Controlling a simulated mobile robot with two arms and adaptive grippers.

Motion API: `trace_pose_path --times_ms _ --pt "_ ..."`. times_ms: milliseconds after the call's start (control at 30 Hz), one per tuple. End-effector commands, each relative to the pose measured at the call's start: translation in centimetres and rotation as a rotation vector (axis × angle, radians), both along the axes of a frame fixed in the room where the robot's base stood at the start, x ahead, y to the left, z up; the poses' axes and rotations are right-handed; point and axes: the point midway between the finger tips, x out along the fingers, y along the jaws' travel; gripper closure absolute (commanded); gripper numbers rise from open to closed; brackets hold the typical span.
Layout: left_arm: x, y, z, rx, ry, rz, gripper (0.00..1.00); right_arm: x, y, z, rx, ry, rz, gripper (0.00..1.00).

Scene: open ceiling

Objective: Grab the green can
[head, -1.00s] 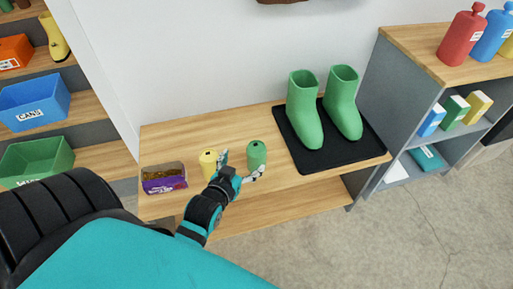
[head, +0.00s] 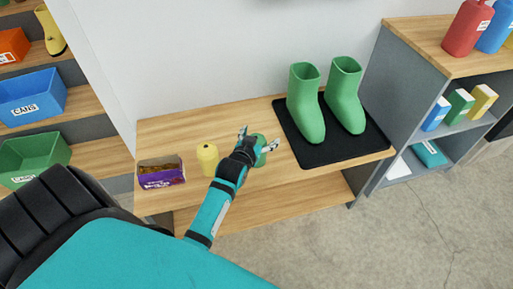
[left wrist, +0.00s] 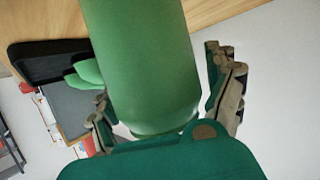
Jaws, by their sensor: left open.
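The green can (head: 261,142) stands on the wooden bench (head: 300,184), partly hidden behind my left gripper (head: 258,140). My left gripper is open, with its fingers spread to either side of the can in the head view. In the left wrist view the green can (left wrist: 145,60) fills the middle, between the two open fingers of my left gripper (left wrist: 168,105). I cannot tell whether a finger touches it. My right gripper is not in view.
A yellow can (head: 208,158) stands just left of my gripper. A purple box (head: 160,172) is further left. Green boots (head: 306,105) stand on a black mat (head: 290,122) at the right. Shelves flank the bench on both sides.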

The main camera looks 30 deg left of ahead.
Motion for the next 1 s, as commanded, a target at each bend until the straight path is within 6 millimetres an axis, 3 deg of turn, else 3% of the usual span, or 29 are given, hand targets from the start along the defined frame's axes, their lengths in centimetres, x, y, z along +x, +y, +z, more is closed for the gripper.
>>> trace_pose_path --times_ms 333,600,1000 --pt "0.7 0.17 -0.3 0.0 0.001 0.0 0.14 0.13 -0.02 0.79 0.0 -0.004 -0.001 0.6" --pt "0.68 0.15 -0.31 0.0 0.001 0.0 0.49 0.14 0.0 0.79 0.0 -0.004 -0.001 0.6" --pt "0.66 0.12 -0.34 -0.002 0.002 -0.001 0.53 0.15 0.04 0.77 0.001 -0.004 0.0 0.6"
